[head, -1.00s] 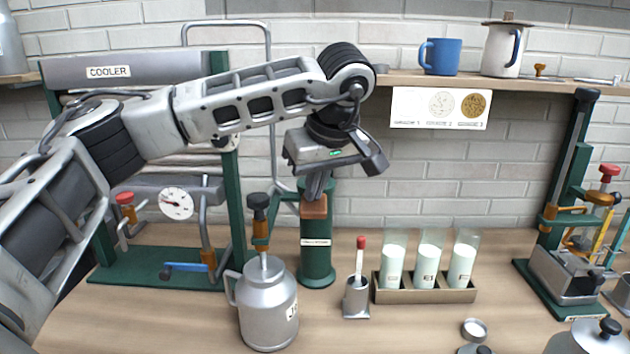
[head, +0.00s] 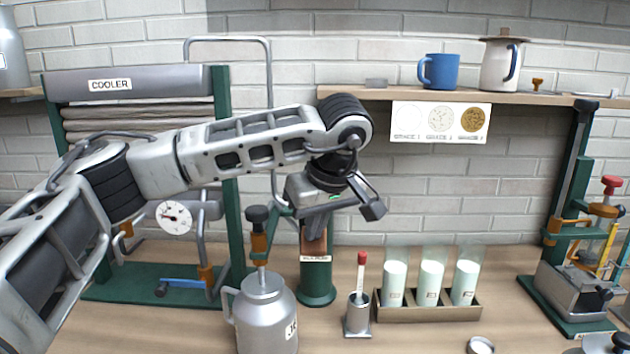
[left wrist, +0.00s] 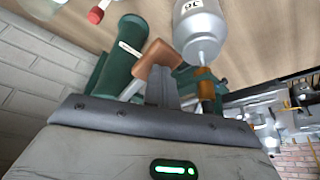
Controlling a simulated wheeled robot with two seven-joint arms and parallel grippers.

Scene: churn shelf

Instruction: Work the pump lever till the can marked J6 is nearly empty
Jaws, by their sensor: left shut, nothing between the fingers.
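The metal can marked J6 (head: 262,318) stands on the bench at lower centre, its label partly turned to the right. A pipe with an orange-brown fitting and black knob (head: 258,240) rises from its neck. The can also shows in the left wrist view (left wrist: 200,32). The green pump (head: 317,282) stands right of the can, with a brown lever pad (head: 314,242) at its top. My left gripper (head: 312,228) is shut and empty, its fingertips at the pad. In the left wrist view the fingers (left wrist: 160,90) appear against the pad (left wrist: 158,62).
A rack with milk-filled glasses (head: 430,312) and a holder with a red-tipped stick (head: 358,312) stand right of the pump. The cooler frame (head: 222,180) is behind my left arm. A shelf with mugs (head: 400,94) hangs above. A green press (head: 570,280) stands far right.

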